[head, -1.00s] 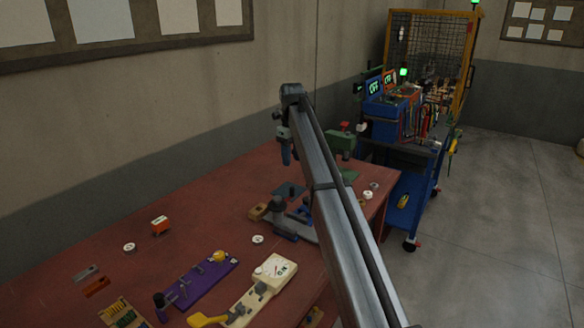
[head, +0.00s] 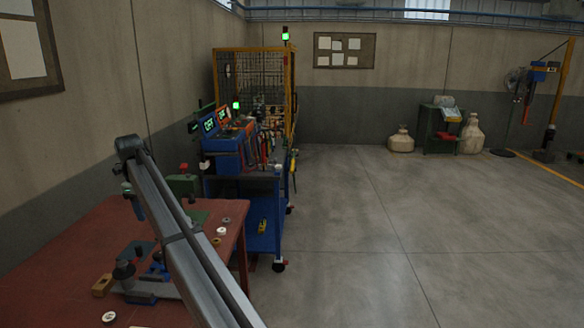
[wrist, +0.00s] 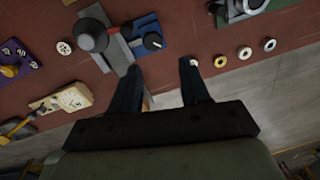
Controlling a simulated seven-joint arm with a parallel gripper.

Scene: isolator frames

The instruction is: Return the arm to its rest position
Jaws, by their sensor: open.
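My gripper shows in the wrist view (wrist: 160,85), its two dark fingers spread apart with nothing between them. Below it in that view lies the red-brown table (wrist: 290,95), near its edge. In the head view my arm reaches from the bottom up over the table (head: 50,270), and my gripper (head: 137,207) hangs down from its far end above the tabletop, too small there to show its fingers clearly.
A dark fixture with a round knob (head: 125,270) stands on the table. Several pale rings (wrist: 245,54) lie near the edge. A blue cart (head: 262,215) with instruments stands beyond the table. A caged frame (head: 255,75) rises behind it.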

